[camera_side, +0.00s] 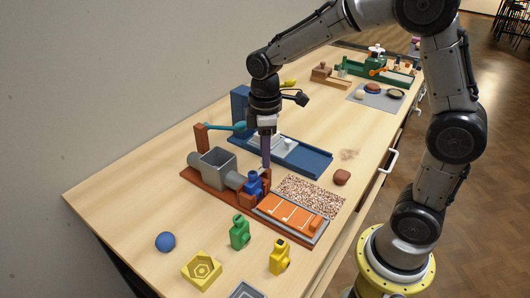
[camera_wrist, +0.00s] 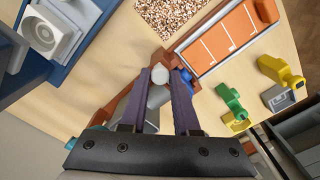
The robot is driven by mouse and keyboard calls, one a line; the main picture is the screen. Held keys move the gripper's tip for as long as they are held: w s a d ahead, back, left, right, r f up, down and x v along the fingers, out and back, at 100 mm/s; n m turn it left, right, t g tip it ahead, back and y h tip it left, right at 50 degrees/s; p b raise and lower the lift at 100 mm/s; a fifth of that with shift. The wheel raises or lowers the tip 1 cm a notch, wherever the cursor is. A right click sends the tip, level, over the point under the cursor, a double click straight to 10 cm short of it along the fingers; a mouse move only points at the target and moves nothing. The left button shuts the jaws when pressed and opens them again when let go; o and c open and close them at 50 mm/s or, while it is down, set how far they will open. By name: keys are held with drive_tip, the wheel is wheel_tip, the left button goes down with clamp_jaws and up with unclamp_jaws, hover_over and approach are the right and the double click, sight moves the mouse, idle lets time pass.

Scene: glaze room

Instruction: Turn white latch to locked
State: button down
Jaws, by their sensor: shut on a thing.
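The white latch (camera_wrist: 159,76) shows in the wrist view as a small pale rounded piece between my fingertips, beside a red-brown bracket (camera_wrist: 163,57). My gripper (camera_wrist: 160,80) is shut on it, with one purple finger on each side. In the side view my gripper (camera_side: 266,164) points straight down at the red-brown base (camera_side: 200,186), by its upright bracket (camera_side: 266,176). The latch is hidden there by the fingers. I cannot tell which way the latch is turned.
A grey hopper (camera_side: 215,168) and a blue piece (camera_side: 254,185) stand close left of my fingers. A blue tray (camera_side: 308,160) lies behind, and an orange panel (camera_side: 285,212) in front right. Green (camera_side: 240,232) and yellow (camera_side: 279,257) pieces stand nearer the front.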

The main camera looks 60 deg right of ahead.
drive_tip(key=shift+r+n, duration=0.1)
drive_tip(key=shift+n, duration=0.3)
drive_tip(key=c, duration=0.7)
unclamp_jaws()
drive_tip(key=shift+o, duration=0.2)
wheel_tip(320, 180, up, 14)
